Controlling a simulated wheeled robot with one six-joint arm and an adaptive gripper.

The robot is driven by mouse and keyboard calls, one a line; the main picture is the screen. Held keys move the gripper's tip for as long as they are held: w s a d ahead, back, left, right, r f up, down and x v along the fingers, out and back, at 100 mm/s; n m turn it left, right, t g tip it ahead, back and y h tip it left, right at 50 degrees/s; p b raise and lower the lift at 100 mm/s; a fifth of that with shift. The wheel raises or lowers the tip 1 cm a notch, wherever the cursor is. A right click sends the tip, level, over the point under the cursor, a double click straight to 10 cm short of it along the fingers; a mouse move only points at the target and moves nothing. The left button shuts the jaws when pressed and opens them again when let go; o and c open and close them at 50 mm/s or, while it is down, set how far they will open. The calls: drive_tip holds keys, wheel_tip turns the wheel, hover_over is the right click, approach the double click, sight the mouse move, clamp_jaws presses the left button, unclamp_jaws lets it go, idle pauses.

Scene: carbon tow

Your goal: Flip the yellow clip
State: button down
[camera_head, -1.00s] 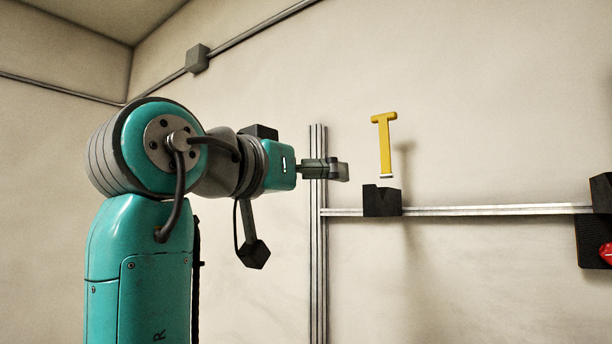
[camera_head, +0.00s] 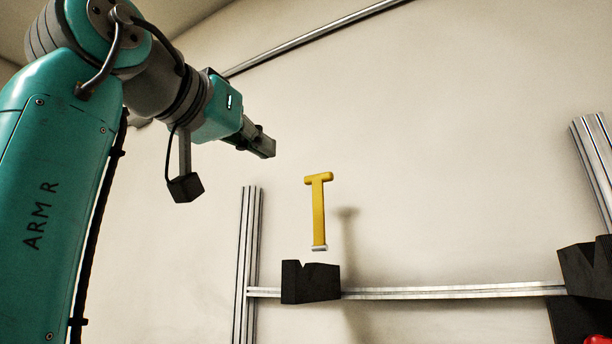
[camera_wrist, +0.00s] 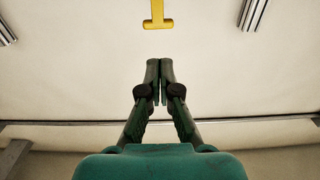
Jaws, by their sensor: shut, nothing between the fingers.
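The yellow clip (camera_head: 318,211) is T-shaped and stands upright with its crossbar at the top. Its pale lower end is just above a black notched block (camera_head: 311,283), and I cannot tell whether they touch. My gripper (camera_head: 266,148) is above and to the left of the clip, pointing down to the right, shut and empty. In the wrist view the clip (camera_wrist: 157,20) is at the top edge, its crossbar nearest the shut fingertips (camera_wrist: 159,62), with a clear gap between. The rest of the clip is cut off there.
A horizontal metal rail (camera_head: 450,292) runs right from the black block. A vertical metal post (camera_head: 247,260) stands at left, another (camera_head: 597,165) at right. A second black block (camera_head: 586,268) sits at the right edge, with something red below.

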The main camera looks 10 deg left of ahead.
sight(315, 176)
drive_tip(key=x, duration=1.4)
drive_tip(key=shift+r, duration=0.1)
drive_tip(key=shift+r+x, duration=0.2)
drive_tip(key=shift+x, duration=0.75)
drive_tip(key=shift+s, duration=0.1)
